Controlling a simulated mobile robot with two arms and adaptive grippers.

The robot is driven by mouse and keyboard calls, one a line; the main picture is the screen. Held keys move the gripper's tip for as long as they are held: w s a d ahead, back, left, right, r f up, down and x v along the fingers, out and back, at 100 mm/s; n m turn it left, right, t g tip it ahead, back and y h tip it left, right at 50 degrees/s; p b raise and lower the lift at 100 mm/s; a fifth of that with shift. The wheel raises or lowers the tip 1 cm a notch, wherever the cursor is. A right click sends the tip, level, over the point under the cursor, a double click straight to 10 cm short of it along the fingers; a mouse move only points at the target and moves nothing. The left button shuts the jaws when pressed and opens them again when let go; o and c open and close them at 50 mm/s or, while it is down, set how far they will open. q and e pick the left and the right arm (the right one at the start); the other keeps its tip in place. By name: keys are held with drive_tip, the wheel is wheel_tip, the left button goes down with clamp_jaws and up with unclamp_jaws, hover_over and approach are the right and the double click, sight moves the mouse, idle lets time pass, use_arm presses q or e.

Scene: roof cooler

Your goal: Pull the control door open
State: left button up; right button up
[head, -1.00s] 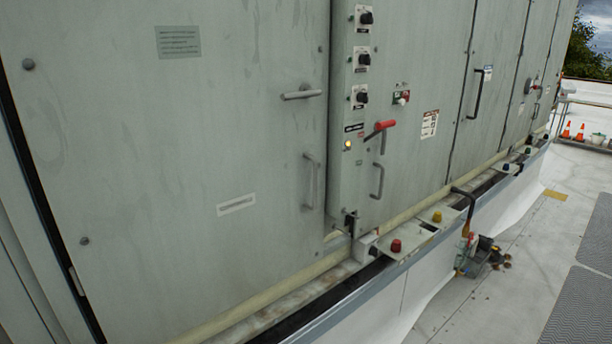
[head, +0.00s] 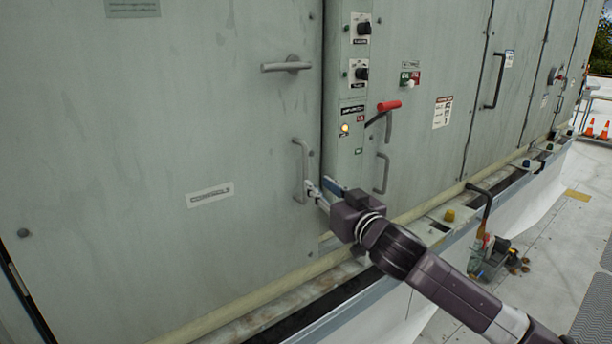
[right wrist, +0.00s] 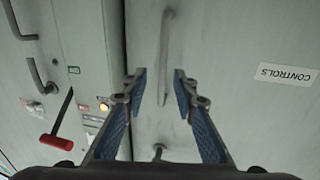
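The control door (head: 150,130) is a large grey-green panel with a "CONTROLS" label (head: 211,195); it looks shut. Its vertical pull handle (head: 302,170) is near its right edge. A grey lever (head: 287,66) above it lies horizontal. My right gripper (head: 322,187) is at the pull handle's lower part, just to its right. In the right wrist view, my right gripper (right wrist: 159,75) is open, with the pull handle (right wrist: 165,50) showing between and ahead of its fingertips. I cannot tell whether they touch it. My left gripper is not in view.
Right of the door is a switch panel with knobs (head: 362,73), a lit yellow lamp (head: 345,129) and a red-handled lever (head: 389,105). A ledge (head: 290,310) runs below. A tool tray (head: 488,262) stands on the roof at right.

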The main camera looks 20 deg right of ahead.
sight(306, 174)
drive_tip(key=shift+w+a+r+p, duration=0.15)
drive_tip(key=shift+w+a+p, duration=0.15)
drive_tip(key=shift+w, duration=0.95)
drive_tip(key=shift+w+a+r+p, duration=0.1)
drive_tip(key=shift+w+a+p, duration=0.25)
drive_tip(key=shift+w, duration=0.9)
drive_tip(key=shift+w+a+r+p, duration=0.15)
drive_tip(key=shift+w+p, duration=0.25)
drive_tip(key=shift+w, duration=0.85)
clamp_jaws()
